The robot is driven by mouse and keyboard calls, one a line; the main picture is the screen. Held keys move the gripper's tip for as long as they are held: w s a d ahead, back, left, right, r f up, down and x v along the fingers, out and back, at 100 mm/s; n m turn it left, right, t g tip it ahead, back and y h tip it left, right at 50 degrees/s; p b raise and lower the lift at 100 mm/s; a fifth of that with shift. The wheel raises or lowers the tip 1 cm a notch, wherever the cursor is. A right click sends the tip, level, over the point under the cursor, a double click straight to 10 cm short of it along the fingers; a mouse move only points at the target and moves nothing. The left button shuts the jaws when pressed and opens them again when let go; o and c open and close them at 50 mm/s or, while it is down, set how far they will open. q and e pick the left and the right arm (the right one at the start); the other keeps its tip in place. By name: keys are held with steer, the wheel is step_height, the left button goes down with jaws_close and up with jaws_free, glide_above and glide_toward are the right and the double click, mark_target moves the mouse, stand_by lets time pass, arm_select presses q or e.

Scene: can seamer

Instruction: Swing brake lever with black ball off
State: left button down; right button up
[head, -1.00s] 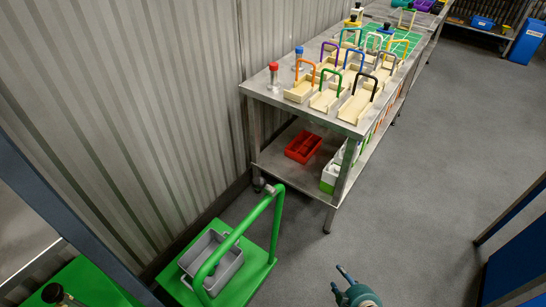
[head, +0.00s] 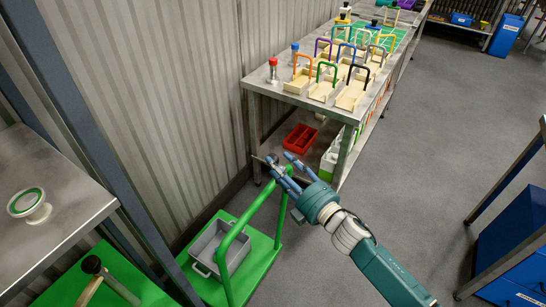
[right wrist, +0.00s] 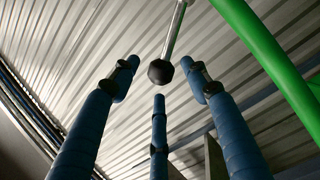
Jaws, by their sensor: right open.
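The brake lever (right wrist: 174,35) shows in the right wrist view as a pale metal rod with a black ball (right wrist: 160,72) on its end. It is beside the green push handle (right wrist: 268,58), which belongs to a green cart (head: 247,262). My right gripper (head: 281,170) is at the top of this handle in the head view. Its blue fingers are open, spread around the line to the ball. The ball appears beyond the fingertips; I cannot tell whether any finger touches it. In the head view the fingers largely hide the lever. My left gripper is not in view.
A grey bin (head: 216,247) sits on the cart. A steel table (head: 262,87) with several cream trays stands behind, a red box (head: 299,138) on its lower shelf. Another black knob (head: 92,264) stands at lower left. Blue cabinets (head: 510,248) are right; the floor between is clear.

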mark_target(273, 158)
steer(key=shift+x, duration=1.85)
jaws_close()
